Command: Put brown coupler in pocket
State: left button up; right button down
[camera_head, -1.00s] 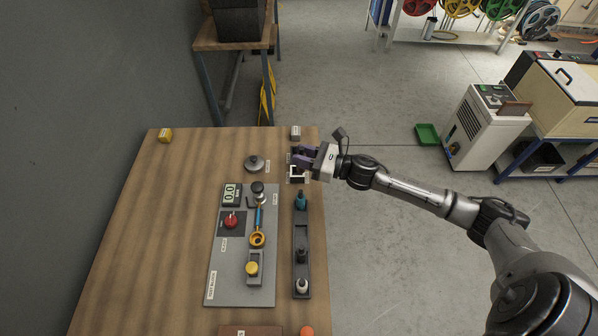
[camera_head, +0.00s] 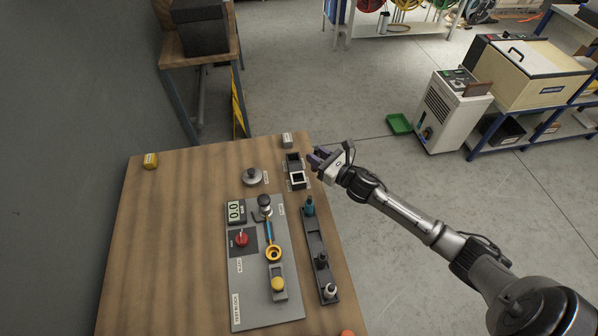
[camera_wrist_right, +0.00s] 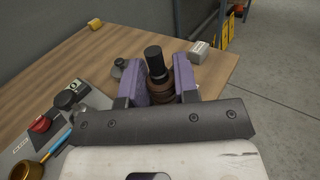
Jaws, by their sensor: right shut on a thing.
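My right gripper (camera_head: 321,158) is at the table's right edge, just right of two small square pockets, one dark (camera_head: 293,159) and one with a white rim (camera_head: 298,180). In the right wrist view its purple fingers (camera_wrist_right: 160,85) are closed on the brown coupler (camera_wrist_right: 158,84), which has a black cylindrical top. The coupler is roughly upright there, slightly tilted. In the head view I cannot make the coupler out. The pockets do not show clearly in the wrist view. My left gripper is not in view.
A dark rack (camera_head: 315,243) holds several couplers below the pockets. A grey test board (camera_head: 250,300) with a gauge, red knob and brass ring lies left of it. A grey block (camera_head: 287,140) and a round grey weight (camera_head: 252,176) stand nearby. The table's left half is mostly clear.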

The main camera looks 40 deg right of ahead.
jog(key=shift+w+a+f+b, duration=0.1)
jog(key=shift+w+a+f, duration=0.55)
jog(key=shift+f, duration=0.55)
jog(key=shift+w+a+f+b, duration=0.15)
jog(key=shift+w+a+f, duration=0.3)
jog(key=shift+a+f, duration=0.5)
jog(key=shift+w+a+f+b, duration=0.1)
jog(key=shift+w+a+f, duration=0.45)
jog(key=shift+f, duration=0.85)
jog(key=shift+f, duration=0.15)
jog(key=c, duration=0.9)
grip_release()
jog(key=shift+o, duration=0.2)
